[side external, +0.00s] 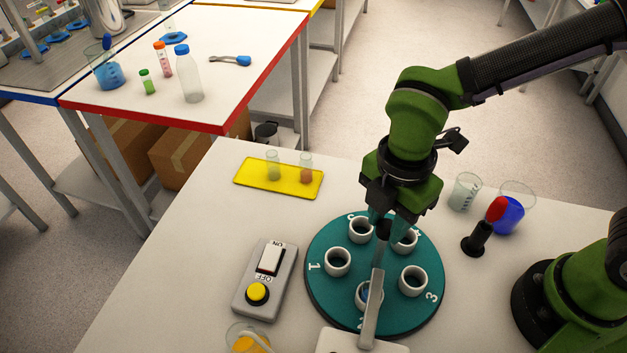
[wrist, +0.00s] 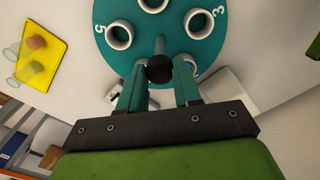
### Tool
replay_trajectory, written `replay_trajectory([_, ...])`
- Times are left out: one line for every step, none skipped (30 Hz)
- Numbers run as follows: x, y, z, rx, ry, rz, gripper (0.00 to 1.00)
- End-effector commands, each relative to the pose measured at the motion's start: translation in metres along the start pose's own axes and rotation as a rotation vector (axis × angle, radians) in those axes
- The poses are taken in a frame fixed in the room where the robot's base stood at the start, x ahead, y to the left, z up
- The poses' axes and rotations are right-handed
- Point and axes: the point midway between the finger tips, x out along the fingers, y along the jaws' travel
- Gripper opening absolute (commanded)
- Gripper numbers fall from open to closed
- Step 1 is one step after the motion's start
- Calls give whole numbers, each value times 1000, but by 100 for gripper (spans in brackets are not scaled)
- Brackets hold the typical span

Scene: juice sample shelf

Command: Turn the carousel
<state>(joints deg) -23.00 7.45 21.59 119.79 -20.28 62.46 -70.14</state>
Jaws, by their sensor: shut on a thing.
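The carousel (side external: 323,288) is a round teal disc with several white ring-shaped holders and white numbers, flat on the white table. It also shows in the wrist view (wrist: 185,22). A grey lever (side external: 374,305) slants up over the disc from a white base (side external: 338,341) at its front edge, ending in a black knob (wrist: 160,69). My gripper (side external: 383,225) points down over the disc and is shut on this knob, with one finger on each side in the wrist view (wrist: 160,78). Something blue shows in the front holder, partly hidden by the lever.
A grey switch box (side external: 269,260) with a yellow button stands left of the disc. A yellow tray (side external: 250,180) with two vials lies behind it. A beaker with orange contents (side external: 250,342) is at front.

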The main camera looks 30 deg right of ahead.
Motion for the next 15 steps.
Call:
replay_trajectory([-2,1,-1,0,3,4,0])
replay_trajectory([-2,1,-1,0,3,4,0])
replay_trajectory([-2,1,-1,-1,3,4,0])
replay_trajectory([-2,1,-1,-1,3,4,0])
replay_trajectory([-2,1,-1,-1,3,4,0])
replay_trajectory([-2,1,-1,-1,3,4,0])
replay_trajectory([-2,1,-1,-1,3,4,0])
replay_trajectory([-2,1,-1,0,3,4,0])
replay_trajectory([-2,1,-1,0,3,4,0])
replay_trajectory([-2,1,-1,0,3,4,0])
replay_trajectory([-2,1,-1,0,3,4,0])
replay_trajectory([-2,1,-1,0,3,4,36])
replay_trajectory([-2,1,-1,0,3,5,41])
replay_trajectory([-2,1,-1,0,3,4,45])
replay_trajectory([-2,1,-1,-1,3,4,51])
